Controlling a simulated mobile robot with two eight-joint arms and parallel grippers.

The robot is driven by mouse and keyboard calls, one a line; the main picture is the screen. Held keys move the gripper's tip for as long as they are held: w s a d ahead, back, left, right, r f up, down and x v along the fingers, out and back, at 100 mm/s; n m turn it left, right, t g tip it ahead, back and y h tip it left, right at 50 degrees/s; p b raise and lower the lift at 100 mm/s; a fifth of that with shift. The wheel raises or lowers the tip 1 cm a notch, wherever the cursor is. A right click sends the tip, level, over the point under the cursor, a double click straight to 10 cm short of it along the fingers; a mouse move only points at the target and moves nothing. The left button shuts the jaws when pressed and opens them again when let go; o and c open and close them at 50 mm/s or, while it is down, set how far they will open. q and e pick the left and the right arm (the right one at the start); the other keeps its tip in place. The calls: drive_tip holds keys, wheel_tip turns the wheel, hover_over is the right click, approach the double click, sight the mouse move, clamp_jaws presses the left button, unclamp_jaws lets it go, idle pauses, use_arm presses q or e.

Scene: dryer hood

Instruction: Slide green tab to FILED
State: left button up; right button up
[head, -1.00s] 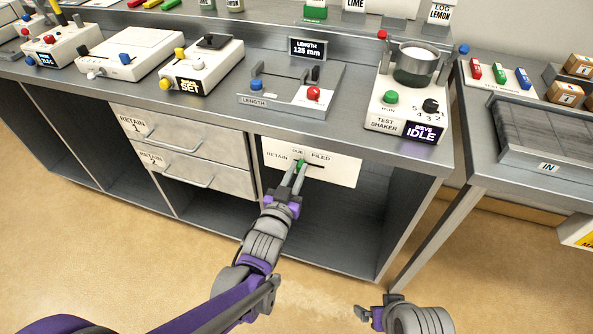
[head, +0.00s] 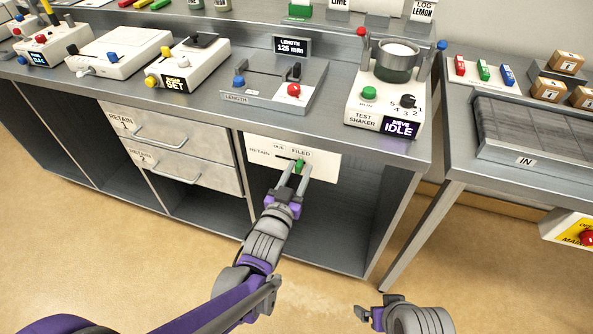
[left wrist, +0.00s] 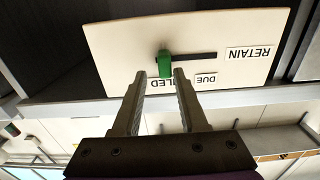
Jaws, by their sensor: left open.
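The green tab (head: 299,166) sits in the slot of a white panel (head: 326,166) on the bench front, below the FILED label. In the left wrist view, upside down, the tab (left wrist: 164,64) is at the slot's FILED end, and the dark slot runs away from it towards RETAIN. My left gripper (head: 293,168) is open, its fingertips on either side of the tab. A narrow gap shows beside the tab, and I cannot tell whether either finger touches it. The fingers partly hide the FILED label in the wrist view. My right gripper (head: 368,314) is low in the head view, away from the panel.
Two RETAIN drawers (head: 180,150) with bar handles are left of the panel. An open bay (head: 335,225) lies below and right of it. The bench top above carries the test shaker (head: 385,108) and a length fixture (head: 262,93). The floor in front is clear.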

use_arm(q)
drive_tip(key=shift+o, duration=0.2)
drive_tip(key=shift+a, duration=0.1)
drive_tip(key=shift+s+a, duration=0.15)
drive_tip(key=shift+s, duration=0.15)
drive_tip(key=v, duration=1)
drive_tip(key=shift+p, duration=0.35)
